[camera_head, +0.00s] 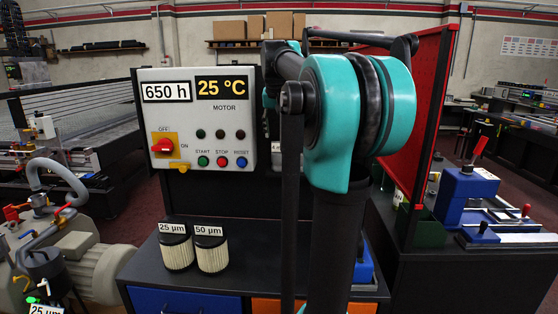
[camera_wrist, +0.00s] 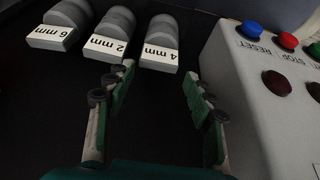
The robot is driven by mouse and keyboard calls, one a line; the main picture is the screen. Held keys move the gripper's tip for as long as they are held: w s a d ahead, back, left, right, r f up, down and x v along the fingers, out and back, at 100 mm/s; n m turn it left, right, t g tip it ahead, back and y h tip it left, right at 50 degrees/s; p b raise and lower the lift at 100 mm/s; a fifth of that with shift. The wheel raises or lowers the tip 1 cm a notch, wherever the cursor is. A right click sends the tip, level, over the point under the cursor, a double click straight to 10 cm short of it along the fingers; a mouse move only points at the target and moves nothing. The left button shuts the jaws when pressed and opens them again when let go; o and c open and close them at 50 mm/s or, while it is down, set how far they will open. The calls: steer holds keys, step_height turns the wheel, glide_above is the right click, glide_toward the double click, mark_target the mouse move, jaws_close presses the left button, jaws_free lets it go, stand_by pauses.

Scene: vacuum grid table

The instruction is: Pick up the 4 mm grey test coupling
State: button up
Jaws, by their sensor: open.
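The 4 mm grey test coupling (camera_wrist: 162,32) shows in the wrist view at the top centre, upside down in the picture, with a white "4 mm" label on its face. It is the rightmost in a row of three grey couplings on a dark surface. My gripper (camera_wrist: 154,97) is open and empty, its green-and-grey fingers apart, below the 4 mm coupling in the picture and not around it.
The 2 mm coupling (camera_wrist: 110,35) stands just left of the 4 mm one, and the 6 mm coupling (camera_wrist: 65,25) further left. The control box (camera_wrist: 265,95) with buttons is close on the right; the head view shows it too (camera_head: 220,85). Two filters (camera_head: 194,249) stand on the cabinet.

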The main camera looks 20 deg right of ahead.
mark_target(279, 142)
steer(key=x, duration=0.5)
steer(key=shift+f, duration=0.1)
jaws_close()
